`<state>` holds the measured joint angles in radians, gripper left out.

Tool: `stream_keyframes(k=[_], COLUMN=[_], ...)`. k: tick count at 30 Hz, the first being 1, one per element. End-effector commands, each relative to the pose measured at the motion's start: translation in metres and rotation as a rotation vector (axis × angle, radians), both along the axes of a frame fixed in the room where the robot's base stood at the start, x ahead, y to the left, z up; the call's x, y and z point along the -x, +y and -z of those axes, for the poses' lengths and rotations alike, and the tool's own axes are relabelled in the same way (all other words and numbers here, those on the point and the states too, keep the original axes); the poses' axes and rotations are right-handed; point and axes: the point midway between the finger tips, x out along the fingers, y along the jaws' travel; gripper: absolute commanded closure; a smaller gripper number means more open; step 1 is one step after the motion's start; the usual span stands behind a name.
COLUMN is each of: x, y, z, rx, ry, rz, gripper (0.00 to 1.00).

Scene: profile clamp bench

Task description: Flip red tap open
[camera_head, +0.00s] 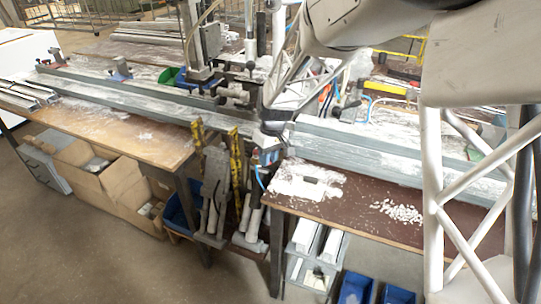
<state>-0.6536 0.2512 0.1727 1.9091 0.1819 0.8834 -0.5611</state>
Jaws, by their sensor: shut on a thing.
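My gripper (274,122) reaches down from the upper right to the clamp station at the middle of the bench. Its jaws look closed at the near end of the clamp, and they are small and partly lost among grey metal parts. I cannot make out the red tap clearly; it seems covered by the jaws. I cannot tell the angle of its handle. The clamp machine (204,45) stands upright behind the long grey profiles.
Long grey profiles (150,103) run along the left bench (150,147) and on over the brown right bench (350,210). White chips (398,212) lie there. Yellow levels (237,165) hang between the benches. Cardboard boxes (125,185) and blue bins (355,288) stand below.

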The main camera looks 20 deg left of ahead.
Motion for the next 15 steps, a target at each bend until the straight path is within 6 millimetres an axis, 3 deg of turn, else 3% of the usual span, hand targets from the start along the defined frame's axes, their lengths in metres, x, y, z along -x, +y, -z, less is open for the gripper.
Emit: stream_keyframes(k=[15], x=[0.023], y=[0.02], z=[-0.001], rx=[-0.002], ry=[-0.001], rz=[0.486], gripper=[1.0])
